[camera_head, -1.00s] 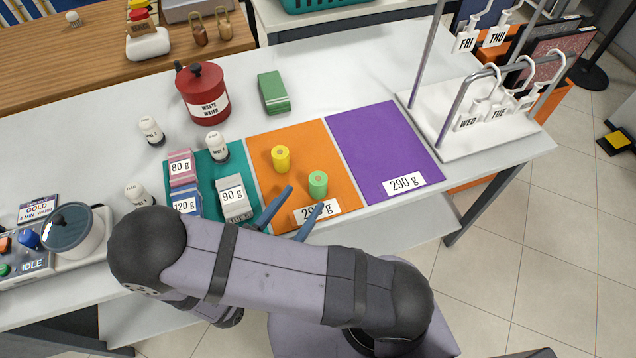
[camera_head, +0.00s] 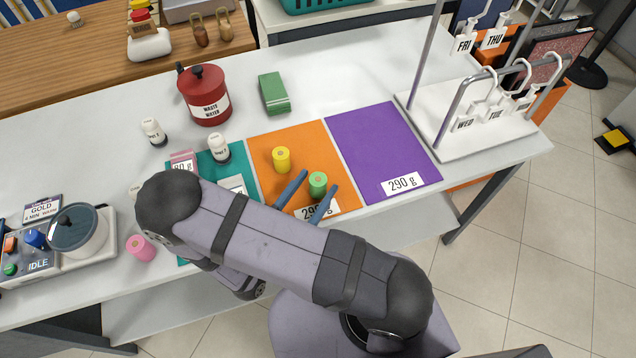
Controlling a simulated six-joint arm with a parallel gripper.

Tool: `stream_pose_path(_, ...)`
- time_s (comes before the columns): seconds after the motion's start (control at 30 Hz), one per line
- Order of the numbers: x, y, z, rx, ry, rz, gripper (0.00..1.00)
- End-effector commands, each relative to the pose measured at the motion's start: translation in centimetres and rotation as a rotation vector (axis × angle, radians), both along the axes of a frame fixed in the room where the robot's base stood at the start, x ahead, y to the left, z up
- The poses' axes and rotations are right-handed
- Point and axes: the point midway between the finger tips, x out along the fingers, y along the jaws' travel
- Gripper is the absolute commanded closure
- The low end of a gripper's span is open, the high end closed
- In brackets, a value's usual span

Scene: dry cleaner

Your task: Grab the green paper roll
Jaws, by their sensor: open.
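The green paper roll (camera_head: 318,184) stands upright on the orange mat (camera_head: 258,150), near the mat's front edge and its 290 g style label, which is partly covered. My gripper (camera_head: 312,189) is open. Its two blue fingers show on the left and right of the green roll, with the roll between or just behind them. I cannot tell if either finger touches it. A yellow roll (camera_head: 281,160) stands upright on the same mat, behind and left of the green one.
A purple mat (camera_head: 380,140) labelled 290 g lies bare to the right. My arm hides much of the teal mat (camera_head: 212,167). A pink roll (camera_head: 140,247) is at the left front. A red waste water pot (camera_head: 203,92), a green block (camera_head: 273,92) and a white rack (camera_head: 480,125) stand around.

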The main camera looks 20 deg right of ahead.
Motion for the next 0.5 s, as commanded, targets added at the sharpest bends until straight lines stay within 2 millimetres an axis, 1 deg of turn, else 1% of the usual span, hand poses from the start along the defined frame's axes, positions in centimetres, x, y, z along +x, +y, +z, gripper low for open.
stream_pose_path(0.03, -0.01, 0.01, -0.01, 0.000, 0.000, 0.000, 0.46)
stream_pose_path(0.07, -0.01, 0.02, -0.01, 0.000, 0.000, 0.000, 0.48)
stream_pose_path(0.1, -0.01, 0.02, 0.00, 0.000, 0.000, 0.000, 0.58)
stream_pose_path(0.17, 0.00, 0.02, 0.00, 0.000, 0.000, 0.000, 0.72)
stream_pose_path(0.2, -0.01, 0.03, 0.00, 0.000, 0.000, 0.000, 0.82)
stream_pose_path(0.23, -0.01, 0.03, 0.00, 0.000, 0.000, 0.000, 0.89)
stream_pose_path(0.27, -0.01, 0.03, 0.00, 0.000, 0.000, 0.000, 0.91)
stream_pose_path(0.5, -0.01, 0.03, 0.02, 0.000, 0.000, 0.000, 0.91)
